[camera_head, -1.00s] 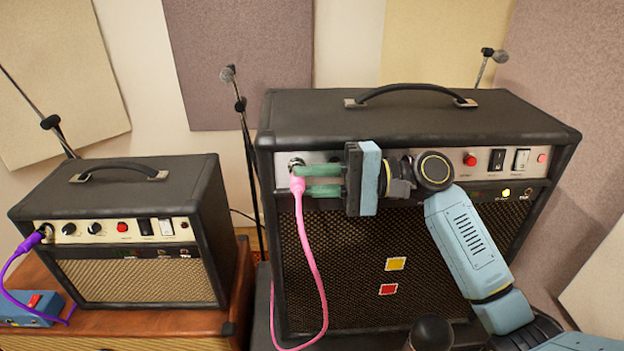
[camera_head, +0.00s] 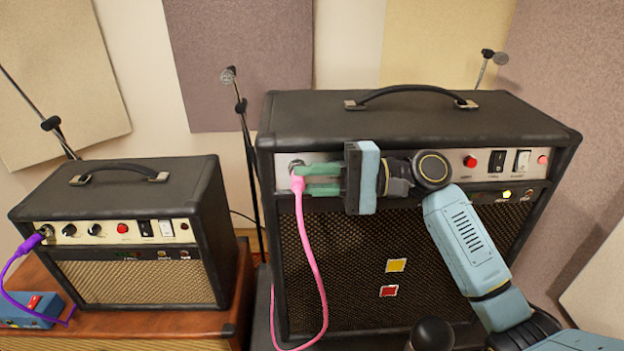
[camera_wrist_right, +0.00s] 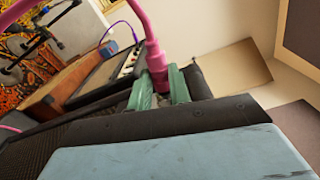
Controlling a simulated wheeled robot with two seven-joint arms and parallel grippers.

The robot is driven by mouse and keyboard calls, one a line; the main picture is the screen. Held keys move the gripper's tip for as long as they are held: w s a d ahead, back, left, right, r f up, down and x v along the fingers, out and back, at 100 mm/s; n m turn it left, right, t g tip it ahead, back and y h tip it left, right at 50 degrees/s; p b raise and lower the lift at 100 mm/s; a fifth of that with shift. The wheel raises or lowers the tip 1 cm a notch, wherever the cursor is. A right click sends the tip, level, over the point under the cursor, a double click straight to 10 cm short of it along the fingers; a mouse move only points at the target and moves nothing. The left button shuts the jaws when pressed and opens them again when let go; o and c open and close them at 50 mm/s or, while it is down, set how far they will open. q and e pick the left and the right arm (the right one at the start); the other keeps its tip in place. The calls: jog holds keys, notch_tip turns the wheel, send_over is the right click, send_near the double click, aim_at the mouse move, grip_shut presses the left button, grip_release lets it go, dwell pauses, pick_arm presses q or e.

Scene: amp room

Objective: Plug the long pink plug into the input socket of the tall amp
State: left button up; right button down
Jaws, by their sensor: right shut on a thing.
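The tall amp (camera_head: 420,120) is the larger black one on the right, with its control panel along the upper front. The pink plug (camera_head: 297,183) is at the left end of that panel, at the input socket (camera_head: 296,165). Its cable hangs down the front. My right gripper (camera_head: 318,180) comes from the right with its green fingers shut on the pink plug. In the right wrist view the pink plug (camera_wrist_right: 157,65) shows between the green fingers (camera_wrist_right: 159,88). How deep the plug sits in the socket is hidden. My left gripper is not in view.
A smaller amp (camera_head: 125,180) stands left on a wooden cabinet (camera_head: 150,325), with a purple plug (camera_head: 30,241) at its left socket. A blue pedal (camera_head: 32,312) lies beside it. A microphone stand (camera_head: 245,150) rises between the amps. A dark round knob-like thing (camera_head: 432,333) is at the bottom.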

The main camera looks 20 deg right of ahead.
jog(key=shift+w, duration=0.1)
jog(key=c, duration=1.2)
grip_release()
